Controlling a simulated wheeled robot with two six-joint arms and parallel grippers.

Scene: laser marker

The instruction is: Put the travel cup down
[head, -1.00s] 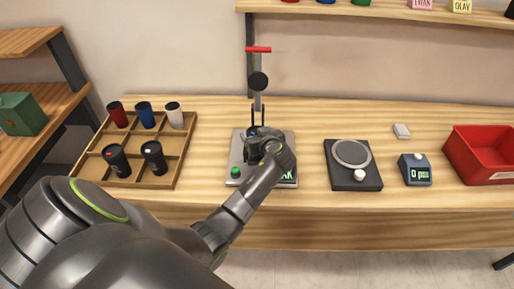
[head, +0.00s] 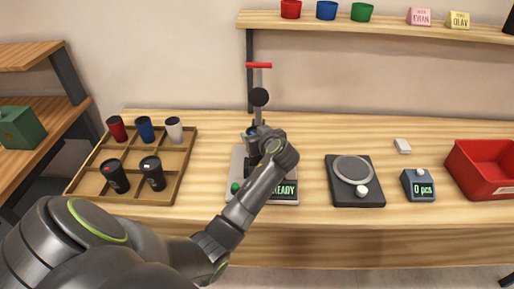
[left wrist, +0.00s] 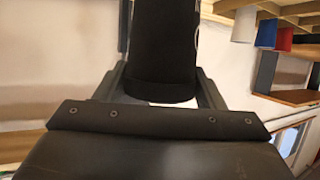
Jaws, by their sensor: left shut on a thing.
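My left gripper (head: 256,134) is over the back of the laser marker (head: 242,165), seen from behind my wrist. It is shut on a black travel cup (left wrist: 165,45), which fills the upper middle of the left wrist view between the fingers. In the head view my wrist hides most or all of the cup. I cannot tell whether the cup touches the marker. The marker has a green button (head: 235,188) and a display (head: 284,191) reading READY. My right gripper is not in view.
A wooden divided tray (head: 75,189) at left holds red, blue, white and two black cups. Right of the marker are a round-plated scale (head: 353,168), a counter (head: 419,186) reading 0 pcs and a red bin (head: 480,172). A shelf (head: 400,27) runs above.

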